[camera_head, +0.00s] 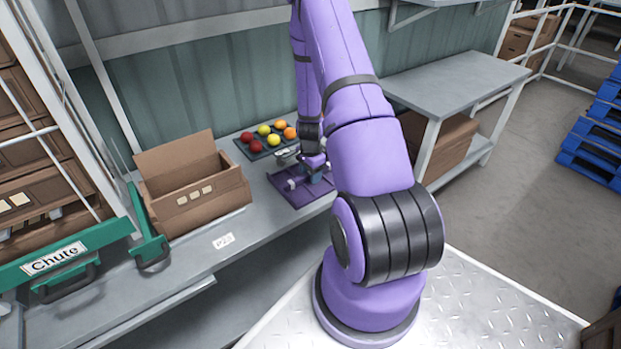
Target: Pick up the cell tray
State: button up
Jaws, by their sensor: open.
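A dark tray (242,147) stands on the grey bench against the back wall. It holds several red, yellow and orange round tomatoes in two rows, and looks like the cell tray. My gripper (308,179) is at the end of my purple arm, just right of and nearer than this tray. It is open and points down over a flat purple mat or shallow tray (298,200). The fingertips are small and partly hidden by my arm, so I cannot tell whether they touch the purple surface. No tomato shows between them.
An open cardboard box (195,209) stands on the bench to the left. A bench label (223,241) lies near clear bench top. A grey side table (455,82) stands at right.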

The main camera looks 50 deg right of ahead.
jog(key=shift+f, duration=0.1)
grip_shut()
